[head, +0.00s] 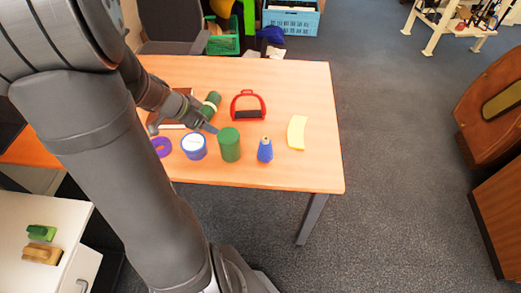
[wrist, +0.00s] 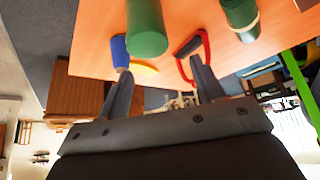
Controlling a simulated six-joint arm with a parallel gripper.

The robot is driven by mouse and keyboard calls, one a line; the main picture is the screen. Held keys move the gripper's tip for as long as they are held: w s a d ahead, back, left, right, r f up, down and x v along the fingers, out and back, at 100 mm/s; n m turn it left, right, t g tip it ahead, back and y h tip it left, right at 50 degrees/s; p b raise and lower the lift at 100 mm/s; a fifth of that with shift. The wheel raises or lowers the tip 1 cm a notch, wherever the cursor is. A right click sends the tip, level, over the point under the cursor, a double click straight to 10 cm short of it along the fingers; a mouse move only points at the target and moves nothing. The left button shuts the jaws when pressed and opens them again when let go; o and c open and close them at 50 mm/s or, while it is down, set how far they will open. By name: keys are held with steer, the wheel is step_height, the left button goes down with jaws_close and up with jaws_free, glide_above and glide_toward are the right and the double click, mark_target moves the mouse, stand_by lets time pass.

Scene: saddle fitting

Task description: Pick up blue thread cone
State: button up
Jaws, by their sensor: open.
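The blue thread cone (head: 265,151) stands upright near the table's front edge, with a small tan tip. In the wrist view the blue cone (wrist: 119,50) is partly visible beside a large green cylinder (wrist: 146,28). My gripper (head: 207,126) is above the table, to the left of the cone, behind and left of the green cylinder (head: 229,146). In the wrist view the two fingers of my gripper (wrist: 160,66) are spread apart with nothing between them. The cone is apart from my gripper in the head view.
Left of the green cylinder are a blue-and-white round tin (head: 193,147) and a purple ring (head: 161,147). A green roll (head: 211,103) and a red stirrup (head: 248,106) lie farther back. The table's (head: 322,150) right end is clear.

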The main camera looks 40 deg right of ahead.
mark_target(268, 143)
steer(key=s+d+r+m+g, duration=0.2)
steer(key=s+d+m, duration=0.1)
steer(key=s+d, duration=0.5)
steer(key=x, duration=1.1)
steer(key=shift+s+a+f, duration=0.1)
steer(key=shift+s+f, duration=0.1)
steer(key=shift+s, duration=0.05)
steer(key=shift+x, duration=2.75)
steer(key=shift+w+a+f, duration=0.1)
steer(key=shift+a, duration=0.1)
steer(key=shift+c, duration=0.4)
steer(key=c, duration=1)
